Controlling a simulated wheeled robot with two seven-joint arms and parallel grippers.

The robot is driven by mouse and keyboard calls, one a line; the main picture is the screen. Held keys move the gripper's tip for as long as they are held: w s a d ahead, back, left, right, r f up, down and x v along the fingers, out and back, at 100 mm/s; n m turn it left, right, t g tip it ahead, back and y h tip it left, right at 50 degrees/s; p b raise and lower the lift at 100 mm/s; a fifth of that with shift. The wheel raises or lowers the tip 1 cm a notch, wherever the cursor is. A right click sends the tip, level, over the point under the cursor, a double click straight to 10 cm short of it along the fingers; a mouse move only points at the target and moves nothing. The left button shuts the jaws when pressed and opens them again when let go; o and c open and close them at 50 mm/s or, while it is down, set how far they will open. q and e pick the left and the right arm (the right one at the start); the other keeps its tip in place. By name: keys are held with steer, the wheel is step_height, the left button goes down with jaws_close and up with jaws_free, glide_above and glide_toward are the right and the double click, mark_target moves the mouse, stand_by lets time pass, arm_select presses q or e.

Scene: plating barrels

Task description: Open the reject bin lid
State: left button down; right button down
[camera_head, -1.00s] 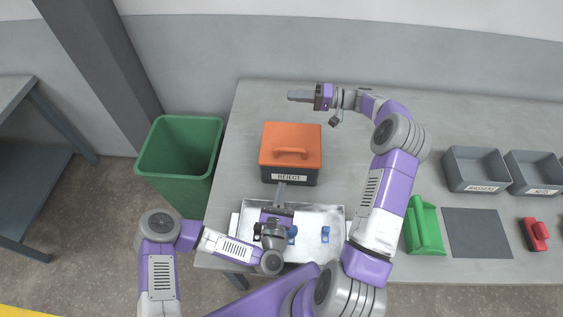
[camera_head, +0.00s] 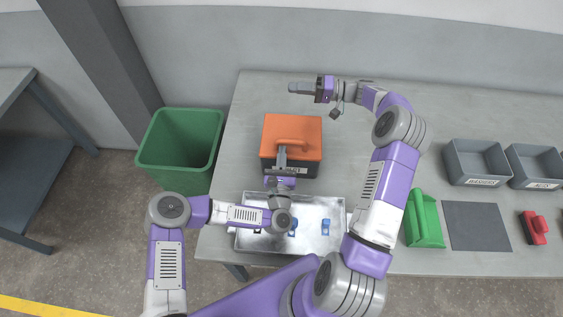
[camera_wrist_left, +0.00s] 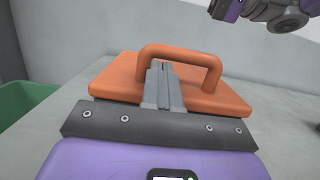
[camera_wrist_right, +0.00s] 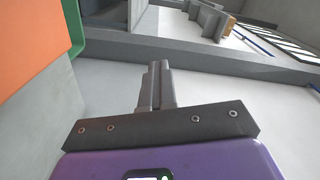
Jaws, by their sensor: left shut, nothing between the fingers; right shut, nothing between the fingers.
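The reject bin (camera_head: 268,164) is a dark box on the table with an orange lid (camera_head: 305,124) lying flat on it. The lid has an orange bar handle (camera_head: 298,142), which also shows as an arch in the left wrist view (camera_wrist_left: 182,50). My left gripper (camera_head: 281,155) is shut and empty. Its fingertips are at the near side of the handle, over the lid; I cannot tell whether they touch it. My right gripper (camera_head: 292,88) is shut and empty, over the table behind the bin.
A metal tray (camera_head: 335,207) with small blue parts lies in front of the bin. A green waste bin (camera_head: 180,148) stands left of the table. Two grey bins (camera_head: 475,160), a green object (camera_head: 424,220), a dark mat (camera_head: 477,226) and a red object (camera_head: 534,227) are at right.

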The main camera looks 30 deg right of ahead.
arm_select(q)
steer(key=shift+r, duration=0.1)
steer(key=shift+w+d+r+g, duration=0.1)
steer(key=shift+w+r+g, duration=0.05)
steer(key=shift+r, duration=0.3)
steer(key=shift+w+d+r+g, duration=0.1)
steer(key=shift+w+r+g, duration=0.05)
steer(key=shift+r, duration=0.25)
arm_select(e)
steer(key=c, duration=1.1)
jaws_free()
steer(key=shift+o, duration=0.2)
